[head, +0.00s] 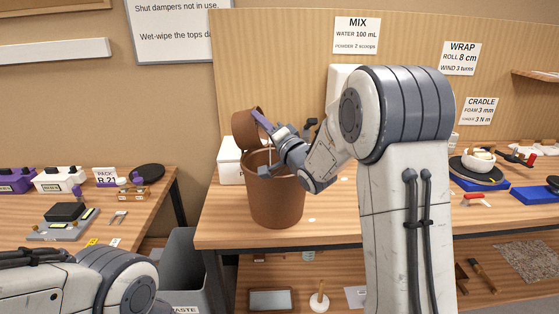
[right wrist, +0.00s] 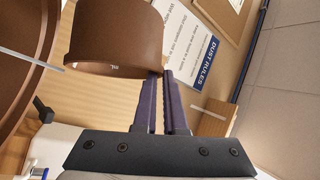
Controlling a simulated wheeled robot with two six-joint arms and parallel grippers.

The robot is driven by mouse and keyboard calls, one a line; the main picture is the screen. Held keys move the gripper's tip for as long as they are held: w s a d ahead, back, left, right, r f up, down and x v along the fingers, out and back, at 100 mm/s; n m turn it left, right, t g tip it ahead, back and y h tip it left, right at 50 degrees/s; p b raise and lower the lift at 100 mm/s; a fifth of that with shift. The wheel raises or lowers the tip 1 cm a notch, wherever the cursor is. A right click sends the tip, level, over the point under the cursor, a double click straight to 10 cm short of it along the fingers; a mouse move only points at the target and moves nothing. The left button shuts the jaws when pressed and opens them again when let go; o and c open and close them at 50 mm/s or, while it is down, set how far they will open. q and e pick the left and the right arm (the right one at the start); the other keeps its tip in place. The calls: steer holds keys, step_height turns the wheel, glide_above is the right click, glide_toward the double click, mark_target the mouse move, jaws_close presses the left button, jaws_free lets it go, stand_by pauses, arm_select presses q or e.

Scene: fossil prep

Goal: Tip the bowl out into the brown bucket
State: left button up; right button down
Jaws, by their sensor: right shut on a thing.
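The brown bucket (head: 277,205) stands upright on the wooden bench, with a thin pale rod (head: 269,158) showing at its mouth. My right gripper (head: 259,120) is shut on the wall of a brown bowl (head: 245,124), which is held tilted above the bucket's back left rim. In the right wrist view the purple fingers (right wrist: 160,76) pinch the edge of the bowl (right wrist: 118,40), and part of the bucket (right wrist: 12,75) shows at the left. The bowl's contents are hidden. My left arm enters at lower left; its gripper is out of view.
A white box (head: 229,160) stands behind the bucket. A grey waste bin (head: 182,262) stands in the gap between the benches. At right, a white bowl (head: 479,163) sits on a dark round stand near blue blocks. The bench front right of the bucket is mostly clear.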

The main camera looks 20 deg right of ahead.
steer(key=shift+w+a+r, duration=0.1)
steer(key=shift+w, duration=0.2)
steer(key=shift+s+d+m+t+b, duration=0.35)
steer(key=shift+m+t+b, duration=0.35)
steer(key=shift+b, duration=0.55)
steer(key=shift+d+m+b, duration=0.25)
steer(key=shift+m+b, duration=0.05)
steer(key=shift+b, duration=0.05)
